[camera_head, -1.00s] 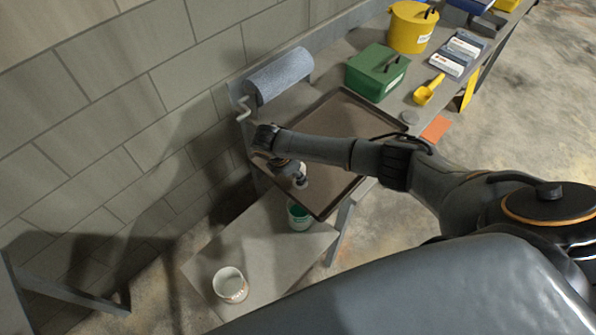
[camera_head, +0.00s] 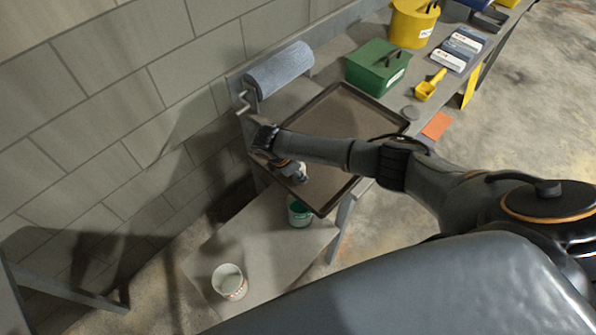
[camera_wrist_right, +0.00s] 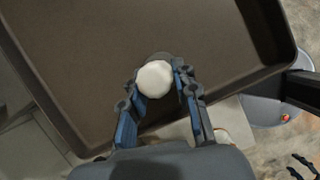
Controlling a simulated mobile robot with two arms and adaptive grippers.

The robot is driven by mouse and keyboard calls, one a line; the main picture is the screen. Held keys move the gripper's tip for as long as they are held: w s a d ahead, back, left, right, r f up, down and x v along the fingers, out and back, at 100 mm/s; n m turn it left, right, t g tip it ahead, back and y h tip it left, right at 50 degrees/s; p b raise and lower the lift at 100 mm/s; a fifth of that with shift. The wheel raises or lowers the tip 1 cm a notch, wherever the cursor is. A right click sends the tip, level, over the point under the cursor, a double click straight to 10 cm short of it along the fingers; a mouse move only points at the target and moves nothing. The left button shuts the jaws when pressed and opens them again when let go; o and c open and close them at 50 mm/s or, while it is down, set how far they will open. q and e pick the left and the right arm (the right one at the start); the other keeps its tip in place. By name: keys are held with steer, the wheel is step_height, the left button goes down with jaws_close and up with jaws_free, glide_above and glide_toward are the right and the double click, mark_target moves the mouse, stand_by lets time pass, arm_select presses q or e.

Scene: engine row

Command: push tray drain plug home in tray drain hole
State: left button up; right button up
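The brown rimmed tray (camera_head: 345,112) lies tilted across the bench end; its floor (camera_wrist_right: 110,45) fills much of the wrist view. My right gripper (camera_head: 301,178) is low over the tray's near-left part in the head view. In the wrist view, the right gripper's fingers (camera_wrist_right: 158,76) close around the white rounded drain plug (camera_wrist_right: 155,79). A dark round patch shows just beyond the plug; I cannot tell whether it is the drain hole or shadow. The plug's underside is hidden, so its seating cannot be seen. My left gripper is not in view.
A green bucket (camera_head: 299,214) stands under the tray's near corner, and a white bucket (camera_head: 229,282) on the lower board. A blue paper roll (camera_head: 279,70), green box (camera_head: 378,68), yellow scoop (camera_head: 429,86) and yellow bucket (camera_head: 412,24) stand along the bench by the wall.

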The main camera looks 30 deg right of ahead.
steer(key=o, duration=0.4)
steer(key=v, duration=1.2)
steer(key=shift+r, duration=0.1)
